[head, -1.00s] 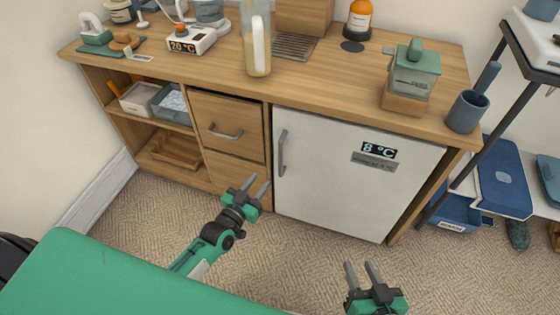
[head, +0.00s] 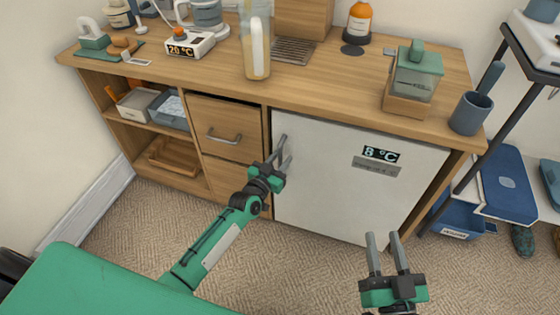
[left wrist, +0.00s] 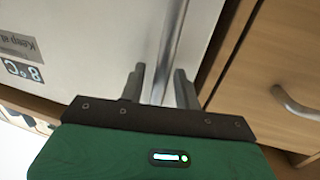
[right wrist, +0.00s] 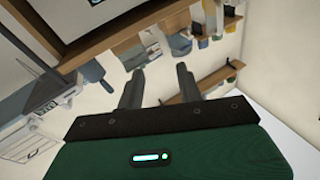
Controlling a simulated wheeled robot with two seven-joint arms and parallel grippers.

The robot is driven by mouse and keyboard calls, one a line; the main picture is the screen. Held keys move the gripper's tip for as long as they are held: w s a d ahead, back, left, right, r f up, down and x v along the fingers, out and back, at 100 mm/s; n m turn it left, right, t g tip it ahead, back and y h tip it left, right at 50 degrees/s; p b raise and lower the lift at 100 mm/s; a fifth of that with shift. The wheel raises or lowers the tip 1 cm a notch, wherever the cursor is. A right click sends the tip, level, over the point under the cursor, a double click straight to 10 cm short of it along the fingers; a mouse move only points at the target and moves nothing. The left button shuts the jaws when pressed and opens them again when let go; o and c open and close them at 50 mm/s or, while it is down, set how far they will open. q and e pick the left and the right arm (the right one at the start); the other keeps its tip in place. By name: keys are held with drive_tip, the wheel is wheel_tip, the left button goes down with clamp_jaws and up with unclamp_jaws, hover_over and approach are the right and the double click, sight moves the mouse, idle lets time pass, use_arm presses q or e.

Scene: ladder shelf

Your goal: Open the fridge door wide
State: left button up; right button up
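The white fridge door (head: 335,195) is shut under the wooden counter, with an "8 °C" display on its upper right. Its vertical grey handle (left wrist: 174,45) runs along the door's left edge; in the head view my left gripper largely covers it. My left gripper (head: 280,148) is at the handle. In the left wrist view its two fingers (left wrist: 160,82) are apart, with the handle's bar between them; a gap shows, so they do not look closed on it. My right gripper (head: 384,240) is open and empty, in front of the fridge's lower right; it also shows in the right wrist view (right wrist: 160,82).
A drawer (head: 225,128) with a handle is left of the fridge. The counter (head: 330,85) holds a blender jar, a bottle and a mug. A rack with blue bins (head: 508,182) stands at the right. The carpet (head: 310,265) before the fridge is clear.

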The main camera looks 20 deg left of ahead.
use_arm(q)
clamp_jaws()
drive_tip(key=shift+s, duration=0.1)
